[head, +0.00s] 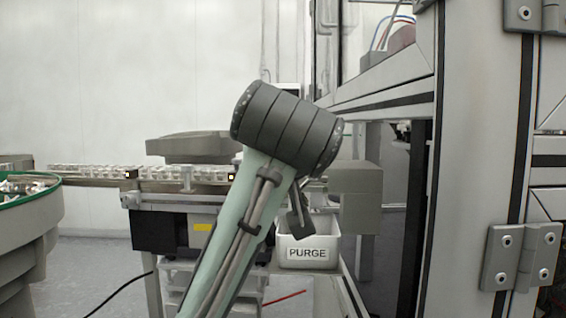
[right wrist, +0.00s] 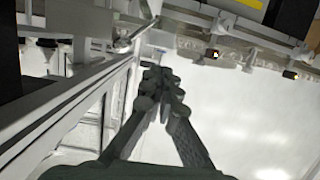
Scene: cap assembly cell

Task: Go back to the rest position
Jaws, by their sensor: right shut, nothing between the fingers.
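My right gripper (right wrist: 160,78) is shut and empty in the right wrist view, its two dark fingers meeting near the picture's middle. In the head view one arm of mine rises from the bottom centre to a thick dark joint. A small dark part shows below that joint, in front of the white PURGE bin (head: 308,252); the gripper's fingers cannot be made out clearly there. The bin's upper rim is partly hidden by the arm. My left gripper is in neither view.
A grey machine frame (head: 470,120) with hinges stands close on the right. A feeder rail (head: 90,182) with small parts runs behind the arm. A green-rimmed bowl (head: 25,225) stands at the left. Open floor (head: 95,275) shows between bowl and feeder stand.

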